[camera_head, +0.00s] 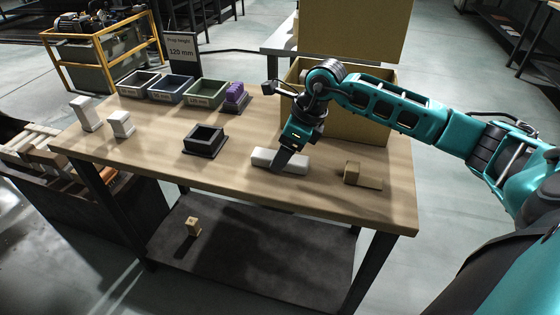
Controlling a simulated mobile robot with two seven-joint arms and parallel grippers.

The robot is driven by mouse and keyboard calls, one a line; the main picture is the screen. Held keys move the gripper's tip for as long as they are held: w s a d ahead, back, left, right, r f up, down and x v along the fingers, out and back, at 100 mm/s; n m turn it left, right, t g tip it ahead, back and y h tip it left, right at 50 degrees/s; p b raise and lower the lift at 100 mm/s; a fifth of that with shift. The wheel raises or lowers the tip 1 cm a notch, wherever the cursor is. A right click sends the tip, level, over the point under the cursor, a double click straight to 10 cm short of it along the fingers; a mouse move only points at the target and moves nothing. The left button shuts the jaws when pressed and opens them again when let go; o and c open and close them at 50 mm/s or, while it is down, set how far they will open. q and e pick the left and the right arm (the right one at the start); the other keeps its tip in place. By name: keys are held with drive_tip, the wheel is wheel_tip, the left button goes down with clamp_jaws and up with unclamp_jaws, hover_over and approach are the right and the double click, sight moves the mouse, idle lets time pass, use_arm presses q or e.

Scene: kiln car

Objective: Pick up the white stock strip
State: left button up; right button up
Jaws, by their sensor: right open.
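The white stock strip (295,163) lies flat on the wooden table (340,205), towards its right half. My right gripper (281,162) points down at the middle of the strip. Its dark fingers cover part of the strip, so the strip shows on both sides of them. The gripper is open. I cannot tell whether the fingers touch the strip or straddle it. My left gripper is not in view.
Several small bins stand at the back left, including a green bin (201,102), with purple blocks (235,94) beside them. A dark tray (204,140) sits mid-table. White blocks (121,124) stand at the left, a tan block (352,172) at the right. A big box (365,115) stands behind.

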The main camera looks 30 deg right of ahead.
drive_tip(key=shift+w+a+f, duration=0.15)
drive_tip(key=shift+f, duration=0.35)
drive_tip(key=c, duration=1.1)
drive_tip(key=shift+r, duration=0.15)
drive_tip(key=shift+c, duration=0.2)
